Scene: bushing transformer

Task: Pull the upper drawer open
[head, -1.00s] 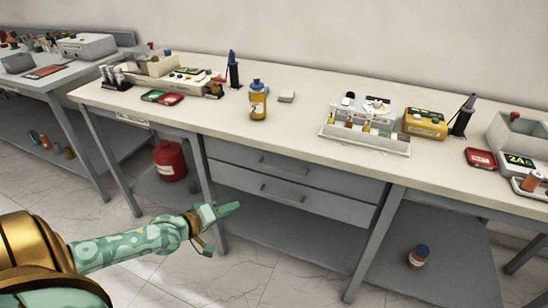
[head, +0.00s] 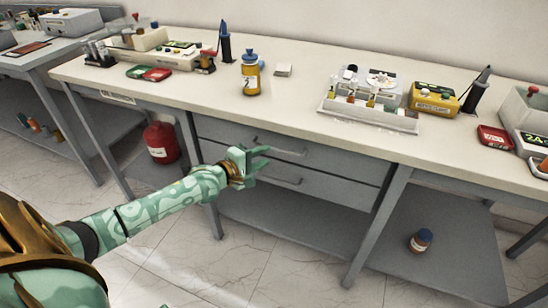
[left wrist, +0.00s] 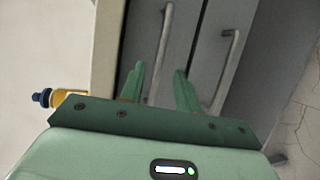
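The upper drawer (head: 330,160) is shut, flush in the grey front under the bench top, with a bar handle (head: 283,148). The lower drawer (head: 330,189) with its own handle (head: 282,181) is also shut. My left gripper (head: 264,160) is open just in front of the drawers, near the left end of the upper handle. In the left wrist view the two green fingers (left wrist: 160,75) are apart, and the upper handle (left wrist: 165,50) shows between them. The lower handle (left wrist: 228,65) is to their right. I cannot tell whether the fingers touch anything. My right gripper is out of view.
The bench top (head: 300,108) overhangs the drawers and carries a yellow bottle (head: 250,77), a vial rack (head: 368,115) and a yellow device (head: 434,101). A bench leg (head: 375,227) stands right of the drawers. A red container (head: 161,143) stands at left.

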